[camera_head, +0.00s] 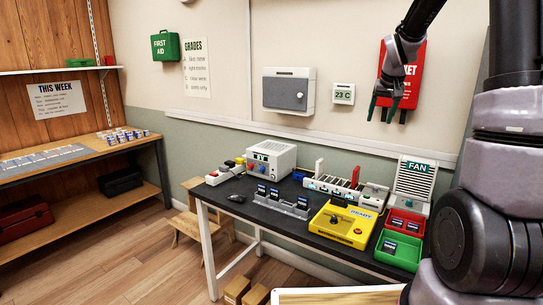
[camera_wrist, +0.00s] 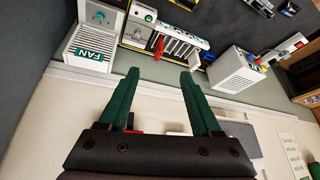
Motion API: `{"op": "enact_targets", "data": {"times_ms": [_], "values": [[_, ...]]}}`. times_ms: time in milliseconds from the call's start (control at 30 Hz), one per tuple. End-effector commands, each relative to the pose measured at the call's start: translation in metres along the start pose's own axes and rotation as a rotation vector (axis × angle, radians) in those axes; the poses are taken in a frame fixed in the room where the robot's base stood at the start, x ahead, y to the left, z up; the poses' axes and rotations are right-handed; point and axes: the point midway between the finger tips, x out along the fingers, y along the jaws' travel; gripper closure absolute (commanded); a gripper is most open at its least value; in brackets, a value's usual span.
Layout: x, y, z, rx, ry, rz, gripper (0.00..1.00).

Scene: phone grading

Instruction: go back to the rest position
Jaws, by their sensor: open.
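My gripper (camera_head: 388,108) is raised in front of the wall at the upper right of the head view, above the dark workbench (camera_head: 268,204). Its green fingers point down and stand apart, with nothing between them. In the wrist view my gripper (camera_wrist: 158,85) is also open and empty. It is well clear of everything on the bench.
A yellow tester (camera_head: 342,228), a red tray (camera_head: 405,222), a green tray (camera_head: 398,249) and a fan unit (camera_head: 413,180) stand on the bench. A phone rack (camera_head: 283,203) stands left of the tester. A red wall sign (camera_head: 412,75) is behind my gripper. Wooden shelving (camera_head: 75,160) stands left.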

Motion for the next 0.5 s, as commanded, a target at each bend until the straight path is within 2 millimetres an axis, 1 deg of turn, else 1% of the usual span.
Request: {"op": "enact_targets", "data": {"times_ms": [33,100,167,200,267,300,367,400,467,500], "values": [[-0.029,-0.006,0.011,0.008,0.016,-0.010,0.35],[-0.060,-0.013,0.030,0.022,0.024,-0.024,0.35],[-0.085,-0.018,0.047,0.036,0.032,-0.039,0.35],[-0.101,-0.021,0.059,0.044,0.037,-0.050,0.35],[-0.123,-0.025,0.078,0.059,0.044,-0.067,0.35],[-0.137,-0.027,0.092,0.068,0.048,-0.080,0.35],[-0.156,-0.030,0.113,0.081,0.054,-0.099,0.35],[-0.168,-0.032,0.128,0.090,0.058,-0.114,0.35],[-0.184,-0.034,0.150,0.102,0.063,-0.138,0.35],[-0.193,-0.035,0.165,0.110,0.065,-0.153,0.35]]}}
